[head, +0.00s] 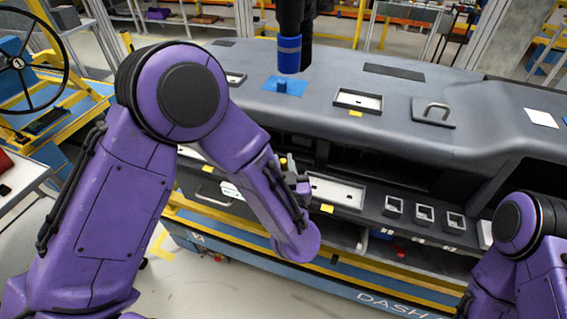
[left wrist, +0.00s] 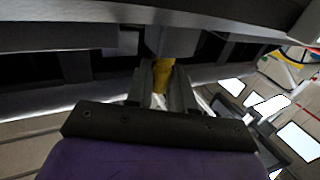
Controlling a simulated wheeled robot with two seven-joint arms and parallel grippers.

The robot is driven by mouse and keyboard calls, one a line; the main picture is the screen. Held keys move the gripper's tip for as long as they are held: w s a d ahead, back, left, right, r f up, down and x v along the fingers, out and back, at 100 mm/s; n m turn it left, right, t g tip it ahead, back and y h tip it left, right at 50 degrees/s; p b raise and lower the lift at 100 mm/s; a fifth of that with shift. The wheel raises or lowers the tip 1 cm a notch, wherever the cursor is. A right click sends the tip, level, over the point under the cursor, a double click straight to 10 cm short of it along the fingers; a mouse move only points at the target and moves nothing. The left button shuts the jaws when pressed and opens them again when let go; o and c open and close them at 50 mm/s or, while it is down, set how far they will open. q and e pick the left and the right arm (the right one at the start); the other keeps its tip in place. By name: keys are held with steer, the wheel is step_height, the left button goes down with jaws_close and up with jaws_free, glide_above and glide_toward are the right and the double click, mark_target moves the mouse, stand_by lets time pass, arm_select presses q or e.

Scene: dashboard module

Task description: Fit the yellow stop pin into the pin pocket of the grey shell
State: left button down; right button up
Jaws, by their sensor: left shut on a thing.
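The grey shell (head: 330,85) is the long dashboard body across the head view. In the left wrist view its underside (left wrist: 60,38) spans the top. My left gripper (left wrist: 160,80) is shut on the yellow stop pin (left wrist: 162,72), which stands between the two dark fingers. The pin's far end meets or passes behind a grey block (left wrist: 178,42) of the shell; I cannot tell whether it is inside a pocket. In the head view my left gripper (head: 291,170) is at the shell's front, mostly hidden by my forearm. My right gripper is out of view.
A white-lined tray (head: 337,191) and several small square sockets (head: 424,213) line the shell's front. A dark tool with a blue band (head: 289,54) hangs above the shell near a blue patch (head: 284,87). A blue and yellow stand (head: 330,265) runs below.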

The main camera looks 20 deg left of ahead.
arm_select(q)
steer(key=shift+f+b, duration=0.35)
steer(key=shift+f, duration=0.25)
steer(key=c, duration=0.9)
jaws_free()
steer(key=shift+r, duration=0.1)
steer(key=b+v, duration=0.2)
steer(key=v, duration=0.8)
steer(key=shift+s+b, duration=0.25)
steer(key=shift+b, duration=0.15)
steer(key=shift+d, duration=0.15)
